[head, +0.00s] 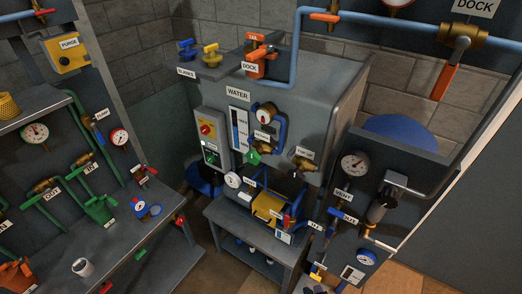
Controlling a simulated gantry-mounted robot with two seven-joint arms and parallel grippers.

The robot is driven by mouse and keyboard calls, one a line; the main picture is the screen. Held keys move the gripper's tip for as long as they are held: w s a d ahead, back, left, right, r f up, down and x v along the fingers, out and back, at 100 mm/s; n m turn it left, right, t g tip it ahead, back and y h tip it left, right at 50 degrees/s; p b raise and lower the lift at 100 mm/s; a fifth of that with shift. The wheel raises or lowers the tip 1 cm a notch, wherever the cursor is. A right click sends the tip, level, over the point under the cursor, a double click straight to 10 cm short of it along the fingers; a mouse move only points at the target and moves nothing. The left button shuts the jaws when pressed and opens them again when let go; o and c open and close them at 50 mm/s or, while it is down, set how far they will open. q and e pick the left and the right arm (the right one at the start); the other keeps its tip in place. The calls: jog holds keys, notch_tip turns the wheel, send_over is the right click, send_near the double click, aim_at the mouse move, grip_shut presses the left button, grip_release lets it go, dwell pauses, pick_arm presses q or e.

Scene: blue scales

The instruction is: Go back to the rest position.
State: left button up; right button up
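Neither my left gripper nor my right gripper shows in the head view, and I cannot make out any part of my arms. Whether the grippers are open or hold anything is hidden. The view looks down on a workshop with a large grey cabinet (312,120) in the middle. A WATER label (238,92) is on its front, and a DOCK label (249,68) is near its top edge.
A bench with gauges and green-handled valves (98,207) stands at the left. A low grey table (232,229) stands before the cabinet. A panel with a gauge (354,164) and a blue pipe (296,50) are at the right. Brown floor (217,272) shows between bench and table.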

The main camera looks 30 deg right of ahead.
jog(key=s+a+r+m+g+y, duration=0.1)
jog(key=s+a+r+m+y, duration=0.1)
jog(key=a+r+m, duration=0.4)
jog(key=s+a+r+m+g+y, duration=0.1)
jog(key=a+r+m, duration=0.4)
jog(key=r, duration=0.9)
jog(key=shift+s+a+r+m+g+y, duration=0.4)
jog(key=shift+s+m+y, duration=0.15)
jog(key=shift+y, duration=0.55)
jog(key=shift+f, duration=0.1)
notch_tip(320, 180, down, 36)
jog(key=b, duration=3.6)
jog(key=shift+f, duration=0.15)
